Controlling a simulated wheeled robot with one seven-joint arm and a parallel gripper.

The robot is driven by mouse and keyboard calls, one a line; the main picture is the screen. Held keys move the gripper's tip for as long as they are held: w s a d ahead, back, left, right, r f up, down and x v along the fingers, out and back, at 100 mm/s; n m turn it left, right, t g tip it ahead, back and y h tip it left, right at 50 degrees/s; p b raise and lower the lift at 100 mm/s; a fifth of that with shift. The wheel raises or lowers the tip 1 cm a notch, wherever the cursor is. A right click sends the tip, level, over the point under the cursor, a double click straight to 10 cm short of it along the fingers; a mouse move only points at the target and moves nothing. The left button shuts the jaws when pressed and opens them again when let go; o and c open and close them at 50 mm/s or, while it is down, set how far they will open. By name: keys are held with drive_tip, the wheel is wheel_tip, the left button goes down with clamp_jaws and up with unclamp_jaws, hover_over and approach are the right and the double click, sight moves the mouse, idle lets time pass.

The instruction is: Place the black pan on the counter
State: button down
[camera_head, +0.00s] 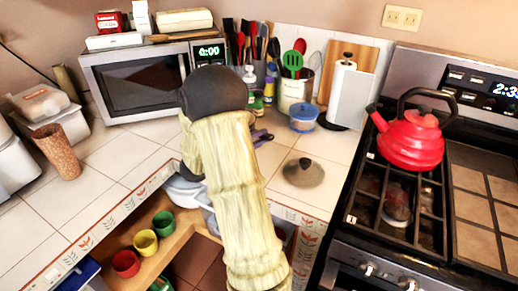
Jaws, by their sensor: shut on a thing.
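My arm rises through the middle of the head view in a pale yellow streaked cover, with a dark rounded joint at its top. My gripper cannot be made out; the arm hides the area behind it. I cannot make out a black pan anywhere. The tiled counter (120,155) runs along the left and middle, up to the stove. A round brownish lid with a dark knob (303,173) lies on the counter right of my arm.
A red kettle (409,138) stands on the stove (385,230) at right. A brown cup (57,152) stands at left. Colored cups (145,242) sit on an open shelf below. Counter between microwave and front edge is mostly clear.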

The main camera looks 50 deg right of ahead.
drive_tip(key=shift+r, duration=0.15)
drive_tip(key=shift+f, duration=1.95)
drive_tip(key=c, duration=1.4)
unclamp_jaws()
drive_tip(key=shift+w, duration=0.15)
drive_tip(key=shift+a, duration=0.1)
